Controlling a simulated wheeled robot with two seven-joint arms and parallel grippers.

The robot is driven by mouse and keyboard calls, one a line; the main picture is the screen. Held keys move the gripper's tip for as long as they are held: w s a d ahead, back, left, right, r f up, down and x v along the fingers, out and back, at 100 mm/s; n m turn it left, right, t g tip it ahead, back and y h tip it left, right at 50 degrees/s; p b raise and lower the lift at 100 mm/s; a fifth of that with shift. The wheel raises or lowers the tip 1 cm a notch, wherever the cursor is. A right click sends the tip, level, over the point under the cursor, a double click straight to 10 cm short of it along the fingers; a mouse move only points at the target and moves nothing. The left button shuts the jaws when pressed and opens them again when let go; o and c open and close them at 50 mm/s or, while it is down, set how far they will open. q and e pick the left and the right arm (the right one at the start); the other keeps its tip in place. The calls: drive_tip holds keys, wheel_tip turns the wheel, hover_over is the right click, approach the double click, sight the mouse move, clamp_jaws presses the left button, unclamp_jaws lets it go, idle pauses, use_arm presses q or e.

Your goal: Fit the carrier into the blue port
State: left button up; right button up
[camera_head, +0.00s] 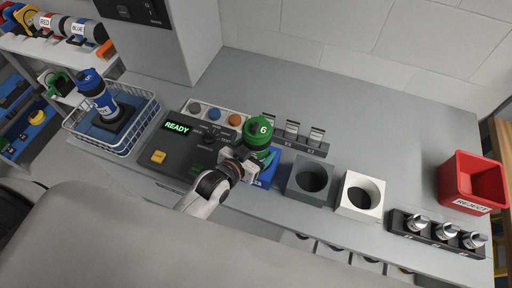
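A green carrier (257,134) marked 6 stands roughly upright at the blue port (266,180), which is a blue block at the left end of the port row. The carrier's lower end is hidden by my gripper, so I cannot tell how deep it sits or whether it is above the opening. My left gripper (252,160) is at the carrier's lower part and appears shut on it. My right gripper is not in view. Another carrier, blue with a white label (96,91), stands in a wire basket (152,110) at the left.
A grey port (298,188) and a white port (344,204) stand right of the blue one. The control panel (168,152) shows READY. A rack of metal-topped pieces (408,232) and a red REJECT bin (448,186) are at the right.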

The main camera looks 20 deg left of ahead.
use_arm(q)
drive_tip(key=shift+a, duration=0.1)
drive_tip(key=shift+s+a+r, duration=0.1)
drive_tip(key=shift+s+r, duration=0.05)
drive_tip(key=shift+s, duration=0.25)
drive_tip(key=b+v, duration=0.2)
drive_tip(key=v, duration=0.9)
